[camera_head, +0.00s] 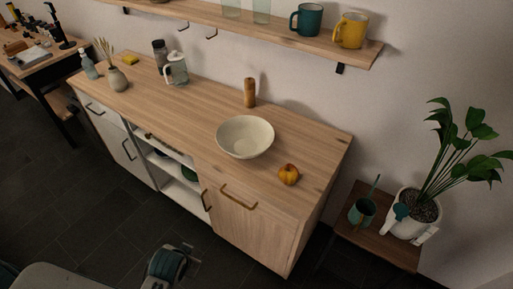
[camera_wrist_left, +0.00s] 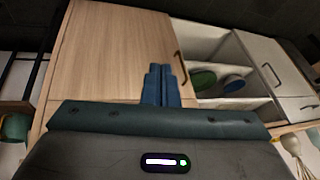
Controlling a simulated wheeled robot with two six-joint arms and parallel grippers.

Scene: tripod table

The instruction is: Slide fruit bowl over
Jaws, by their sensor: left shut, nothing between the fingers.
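The fruit bowl (camera_head: 245,137) is a wide cream bowl. It stands upright and looks empty on the wooden cabinet top (camera_head: 195,112), right of its middle. A yellow-red fruit (camera_head: 289,175) lies apart from it, nearer the right end. My left gripper (camera_head: 168,263) is low in front of the cabinet, apart from the bowl. In the left wrist view its fingers (camera_wrist_left: 161,86) are shut and empty, with the cabinet front (camera_wrist_left: 110,50) beyond them. The bowl does not show in that view. My right gripper is in neither view.
A wooden pepper mill (camera_head: 250,93) stands behind the bowl. A glass jug (camera_head: 176,68) and a vase (camera_head: 118,79) stand farther left. A shelf (camera_head: 270,28) with mugs hangs above. A potted plant (camera_head: 418,208) stands on a low table at right. The top left of the bowl is clear.

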